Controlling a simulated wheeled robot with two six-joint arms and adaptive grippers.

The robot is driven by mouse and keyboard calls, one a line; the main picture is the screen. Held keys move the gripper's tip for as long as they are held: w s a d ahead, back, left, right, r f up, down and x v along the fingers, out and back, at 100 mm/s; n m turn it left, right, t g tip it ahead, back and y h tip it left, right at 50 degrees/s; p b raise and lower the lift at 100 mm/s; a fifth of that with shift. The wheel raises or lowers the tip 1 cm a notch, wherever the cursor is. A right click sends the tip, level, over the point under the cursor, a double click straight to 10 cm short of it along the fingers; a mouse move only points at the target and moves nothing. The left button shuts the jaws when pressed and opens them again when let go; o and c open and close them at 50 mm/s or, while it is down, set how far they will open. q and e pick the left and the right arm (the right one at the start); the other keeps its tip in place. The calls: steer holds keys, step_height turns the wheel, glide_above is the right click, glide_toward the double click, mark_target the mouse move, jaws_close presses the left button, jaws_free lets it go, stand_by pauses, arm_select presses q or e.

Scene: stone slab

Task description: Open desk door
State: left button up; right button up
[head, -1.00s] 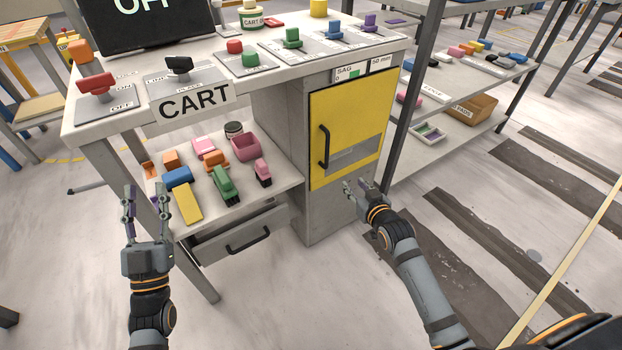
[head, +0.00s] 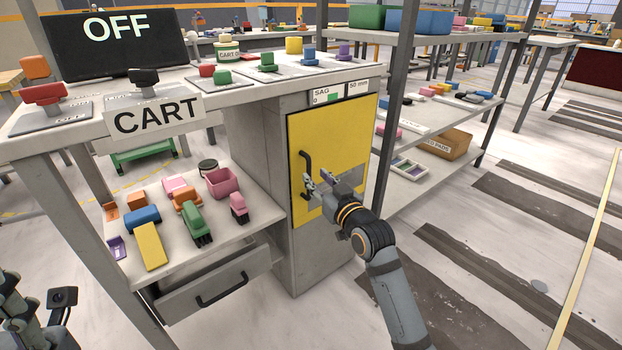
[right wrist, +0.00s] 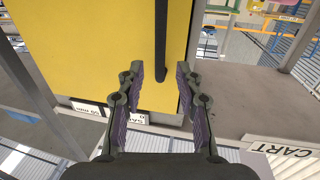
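The desk's yellow door (head: 350,130) is shut flush on the right-hand cabinet. Its dark vertical handle (head: 305,165) is near the door's left edge. My right gripper (head: 319,181) is in front of the door at the handle's lower part. In the right wrist view the right gripper (right wrist: 160,88) has its fingers spread, with the lower end of the handle (right wrist: 161,50) in line with the gap between them. I cannot tell whether a finger touches the handle. Part of my left arm shows at the lower left of the head view; its fingertips do not show.
The desk top (head: 300,72) carries switches and coloured blocks. Toys lie on the shelf (head: 240,235) left of the cabinet, above a drawer (head: 215,285). A metal rack (head: 392,120) stands close to the door's right. The floor in front is clear.

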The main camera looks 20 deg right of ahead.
mark_target(310, 171)
steer(key=shift+w+a+b, duration=0.15)
steer(key=shift+w+b, duration=0.1)
steer(key=shift+w, duration=0.75)
steer(key=shift+w+a+b, duration=0.15)
steer(key=shift+w+b, duration=0.05)
steer(key=shift+w, duration=0.75)
steer(key=shift+c, duration=0.2)
jaws_close()
